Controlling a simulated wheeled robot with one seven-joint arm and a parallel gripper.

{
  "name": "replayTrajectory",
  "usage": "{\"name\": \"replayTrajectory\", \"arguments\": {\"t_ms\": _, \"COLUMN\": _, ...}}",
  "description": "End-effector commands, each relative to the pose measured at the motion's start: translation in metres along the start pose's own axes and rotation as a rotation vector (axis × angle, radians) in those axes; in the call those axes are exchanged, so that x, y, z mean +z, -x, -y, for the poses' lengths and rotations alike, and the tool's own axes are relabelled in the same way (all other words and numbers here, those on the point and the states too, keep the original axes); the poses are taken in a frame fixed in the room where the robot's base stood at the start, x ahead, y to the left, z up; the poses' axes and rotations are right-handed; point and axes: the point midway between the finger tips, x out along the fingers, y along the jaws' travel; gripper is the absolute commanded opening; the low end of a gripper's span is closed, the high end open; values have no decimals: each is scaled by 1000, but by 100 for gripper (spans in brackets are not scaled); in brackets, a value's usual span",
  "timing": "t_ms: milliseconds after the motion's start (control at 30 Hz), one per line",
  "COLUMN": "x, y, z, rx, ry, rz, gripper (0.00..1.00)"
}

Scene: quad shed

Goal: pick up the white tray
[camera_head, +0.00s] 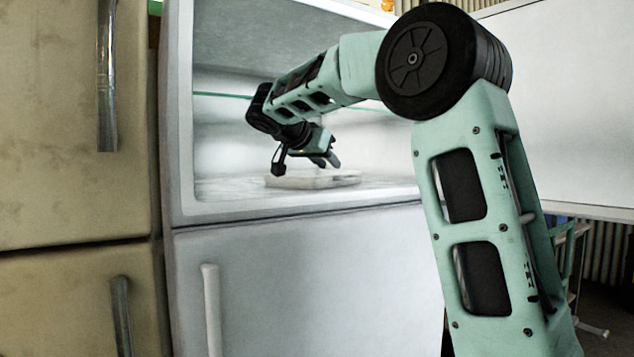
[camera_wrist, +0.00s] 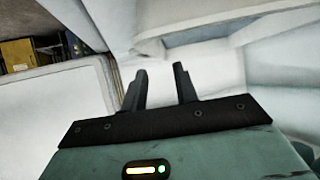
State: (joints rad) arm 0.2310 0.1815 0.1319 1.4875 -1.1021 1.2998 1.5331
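The white tray (camera_head: 312,180) lies flat on the floor of an open white fridge compartment. It is low and pale and hard to tell from the surface around it. My gripper (camera_head: 306,166) is inside the compartment, just above the tray's left and middle part, with its fingers pointing down. The two dark fingers are apart with nothing seen between them; in the wrist view the gripper (camera_wrist: 161,88) also shows a clear gap. I cannot tell whether the fingertips touch the tray. In the wrist view I cannot clearly make out the tray among the white surfaces.
The fridge (camera_head: 185,130) has a side wall close left of my gripper and a glass shelf edge (camera_head: 222,95) above. Its open door (camera_head: 570,100) stands at the right. A shut lower door (camera_head: 300,285) is below. A beige fridge (camera_head: 75,170) stands at the left.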

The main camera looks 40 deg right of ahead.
Motion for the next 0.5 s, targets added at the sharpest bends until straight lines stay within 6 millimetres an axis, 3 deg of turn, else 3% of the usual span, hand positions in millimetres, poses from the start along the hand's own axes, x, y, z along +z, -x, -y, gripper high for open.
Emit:
{"name": "replayTrajectory", "arguments": {"t_ms": 300, "x": -3, "y": -48, "z": -1, "rx": 4, "ry": -1, "rz": 0, "gripper": 30}}
{"name": "replayTrajectory", "arguments": {"t_ms": 500, "x": -2, "y": -54, "z": 0, "rx": 0, "ry": 0, "rz": -1, "gripper": 30}}
